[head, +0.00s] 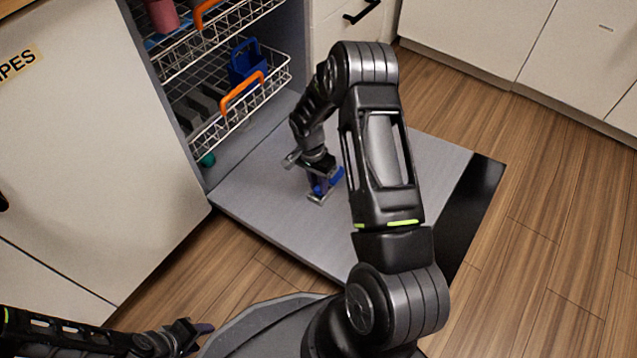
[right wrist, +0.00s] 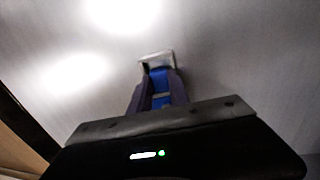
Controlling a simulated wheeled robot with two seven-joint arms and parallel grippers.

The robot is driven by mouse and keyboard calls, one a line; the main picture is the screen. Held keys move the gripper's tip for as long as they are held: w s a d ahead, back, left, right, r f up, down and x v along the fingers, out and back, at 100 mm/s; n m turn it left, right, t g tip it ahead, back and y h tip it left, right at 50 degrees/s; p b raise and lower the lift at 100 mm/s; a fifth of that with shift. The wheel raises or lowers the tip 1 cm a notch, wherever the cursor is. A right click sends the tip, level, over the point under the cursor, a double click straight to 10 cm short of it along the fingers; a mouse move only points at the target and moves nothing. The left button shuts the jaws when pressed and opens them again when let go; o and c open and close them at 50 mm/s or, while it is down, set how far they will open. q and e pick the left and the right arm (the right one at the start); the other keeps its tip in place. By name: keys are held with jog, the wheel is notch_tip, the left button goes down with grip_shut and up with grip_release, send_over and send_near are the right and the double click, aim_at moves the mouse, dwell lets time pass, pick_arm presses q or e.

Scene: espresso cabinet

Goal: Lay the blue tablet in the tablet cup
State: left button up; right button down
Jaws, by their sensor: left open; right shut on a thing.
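My right gripper (head: 322,190) is low over the opened grey door panel, its fingers closed on a blue piece that I take to be the blue tablet (head: 336,176). In the right wrist view the blue tablet (right wrist: 160,78) shows between the two dark purple fingers of that gripper (right wrist: 158,88). A small pale-edged piece (right wrist: 157,56) shows at the fingertips; I cannot tell whether it is the tablet cup. Whether the tablet touches the panel is unclear. My left gripper (head: 198,337) is open and empty at the lower left, far from the panel.
The opened door (head: 262,205) lies flat before the cabinet. Above it are wire racks: the lower rack (head: 232,112) has an orange handle and holds a blue container (head: 246,65). A teal ball (head: 207,160) sits at the cabinet's lower left. Wooden floor (head: 520,230) is clear on the right.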

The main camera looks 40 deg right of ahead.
jog(key=c, duration=1.1)
grip_release()
jog(key=shift+c, duration=0.2)
notch_tip(320, 180, up, 8)
jog(key=w+p, duration=0.1)
jog(key=p, duration=0.2)
jog(key=shift+a+f, duration=0.2)
jog(key=shift+w, duration=0.1)
